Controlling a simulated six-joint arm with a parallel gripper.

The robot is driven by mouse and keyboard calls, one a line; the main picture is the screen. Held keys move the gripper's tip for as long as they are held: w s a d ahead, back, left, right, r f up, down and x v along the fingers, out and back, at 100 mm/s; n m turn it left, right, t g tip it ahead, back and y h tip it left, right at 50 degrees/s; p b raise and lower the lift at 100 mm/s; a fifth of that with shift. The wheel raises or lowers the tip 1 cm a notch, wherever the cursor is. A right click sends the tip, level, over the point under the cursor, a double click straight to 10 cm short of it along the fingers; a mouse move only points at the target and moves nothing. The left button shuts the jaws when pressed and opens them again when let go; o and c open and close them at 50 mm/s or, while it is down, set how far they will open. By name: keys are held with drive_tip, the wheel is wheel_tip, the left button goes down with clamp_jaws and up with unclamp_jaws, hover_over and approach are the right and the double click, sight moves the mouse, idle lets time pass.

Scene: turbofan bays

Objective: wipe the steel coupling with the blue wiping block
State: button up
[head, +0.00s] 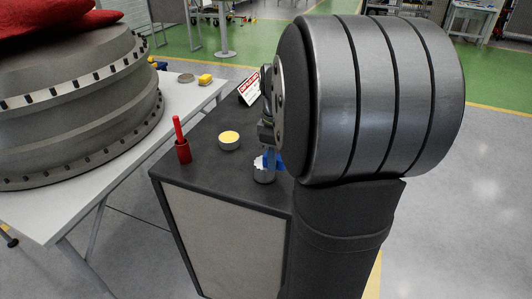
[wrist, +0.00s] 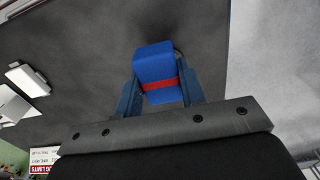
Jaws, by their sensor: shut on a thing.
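The blue wiping block (wrist: 154,62) with a red band is held between the two fingers of my gripper (wrist: 160,98) in the wrist view. In the head view, a bit of the blue block (head: 274,162) shows below my gripper (head: 270,148), which is largely hidden by my arm.
On the cart top (head: 213,178) stand a red cup with a red handle (head: 183,152) and a round tin with yellow contents (head: 229,141). A red and white sign (head: 249,89) stands at the back. A large flanged engine part (head: 80,110) rests on the white table at left.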

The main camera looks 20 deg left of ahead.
drive_tip(key=shift+d+r, duration=0.1)
drive_tip(key=shift+r, duration=3.95)
